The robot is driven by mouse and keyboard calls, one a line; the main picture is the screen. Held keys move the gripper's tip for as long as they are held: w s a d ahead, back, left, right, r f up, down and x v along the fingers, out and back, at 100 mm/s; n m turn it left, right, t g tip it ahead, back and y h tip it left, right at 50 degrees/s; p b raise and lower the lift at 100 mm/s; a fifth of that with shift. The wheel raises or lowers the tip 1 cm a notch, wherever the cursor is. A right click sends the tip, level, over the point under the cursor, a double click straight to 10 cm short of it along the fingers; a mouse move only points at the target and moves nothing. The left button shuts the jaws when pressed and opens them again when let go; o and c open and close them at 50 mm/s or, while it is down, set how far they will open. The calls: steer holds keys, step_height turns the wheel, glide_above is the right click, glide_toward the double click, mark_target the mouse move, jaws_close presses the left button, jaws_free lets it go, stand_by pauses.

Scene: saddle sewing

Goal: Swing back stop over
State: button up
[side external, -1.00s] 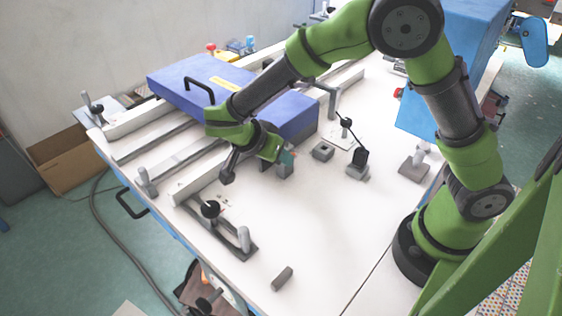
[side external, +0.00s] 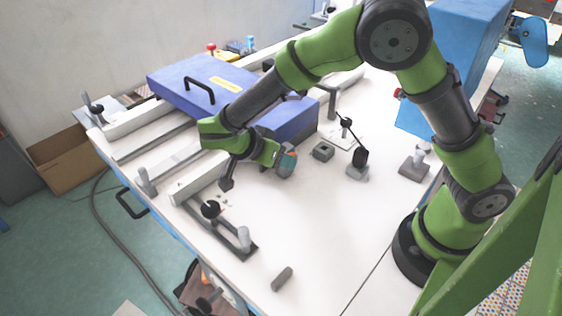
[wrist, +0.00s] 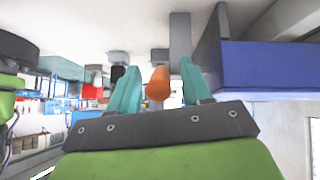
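My gripper (side external: 289,157) is low over the white table, close to the near right edge of the blue-violet padded block (side external: 205,75). In the wrist view its two teal fingers (wrist: 158,80) stand apart, with an orange rounded piece (wrist: 157,86) between them. Gaps seem to show on both sides of it. A grey post (wrist: 180,38) stands beyond the fingers, beside the block. I cannot tell for sure which piece is the back stop; its likely place at the gripper is partly hidden by the wrist.
A small grey block (side external: 322,151) and a black-knobbed clamp (side external: 359,162) stand right of the gripper. Another clamp (side external: 210,209) sits at the table's front left. A loose grey piece (side external: 282,278) lies near the edge.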

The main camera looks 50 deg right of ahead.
steer(key=v, duration=1.6)
steer(key=shift+a+r, duration=0.3)
steer(key=s+d+r+n+t+y, duration=0.2)
steer(key=s+d+n+t+y, duration=0.2)
steer(key=d, duration=0.4)
steer(key=s+d+r+n+t+y, duration=0.2)
steer(key=s+d+n+t+y, duration=0.1)
steer(key=s+d+n+y, duration=0.3)
steer(key=s+d+n, duration=0.1)
steer(key=s+n, duration=0.1)
steer(key=s, duration=0.1)
steer(key=shift+s+d+r+n+t+y, duration=0.25)
steer(key=shift+s+d+n+t+y, duration=0.05)
steer(key=shift+s+d+t, duration=0.1)
